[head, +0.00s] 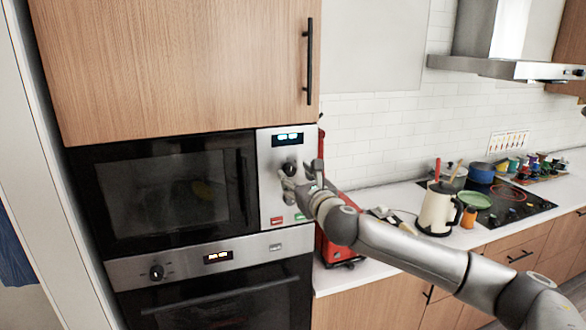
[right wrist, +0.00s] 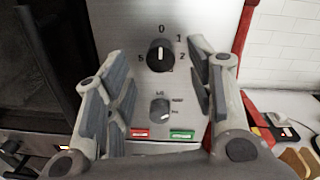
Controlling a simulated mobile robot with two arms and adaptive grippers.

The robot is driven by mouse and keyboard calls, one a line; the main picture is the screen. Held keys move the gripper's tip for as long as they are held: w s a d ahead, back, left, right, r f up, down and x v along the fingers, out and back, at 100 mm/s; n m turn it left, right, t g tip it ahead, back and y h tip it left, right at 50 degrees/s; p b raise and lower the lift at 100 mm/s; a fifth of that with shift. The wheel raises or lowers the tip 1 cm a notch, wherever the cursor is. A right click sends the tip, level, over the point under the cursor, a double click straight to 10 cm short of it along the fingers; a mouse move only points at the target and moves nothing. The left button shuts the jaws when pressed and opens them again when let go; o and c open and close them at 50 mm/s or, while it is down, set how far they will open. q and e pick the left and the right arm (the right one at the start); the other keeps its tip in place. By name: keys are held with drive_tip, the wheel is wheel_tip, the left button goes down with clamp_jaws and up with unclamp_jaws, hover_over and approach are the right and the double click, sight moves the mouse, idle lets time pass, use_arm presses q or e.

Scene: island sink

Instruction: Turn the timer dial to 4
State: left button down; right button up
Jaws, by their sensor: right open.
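The timer dial (right wrist: 160,56) is a round black knob with a pale pointer line, on the microwave's grey control panel (right wrist: 190,20). The numbers 0, 1, 2 and 5 show around it; its lower side numbers are hard to read. The pointer line looks close to upright, toward 0. In the head view the dial (head: 289,168) sits below the lit display. My right gripper (right wrist: 158,88) is open, its fingers on both sides of the dial and apart from it. In the head view the right gripper (head: 300,180) is in front of the panel. My left gripper is not in view.
A smaller grey knob (right wrist: 160,110) and red (right wrist: 141,134) and green (right wrist: 182,135) buttons sit below the dial. The microwave door handle (head: 243,187) is to the left. A red appliance (head: 338,246) stands right of the oven on the counter.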

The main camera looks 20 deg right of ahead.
sight(291, 171)
drive_tip(key=shift+w+a+p, duration=0.15)
drive_tip(key=shift+w+p, duration=0.2)
drive_tip(key=shift+w, duration=1.25)
drive_tip(key=c, duration=1)
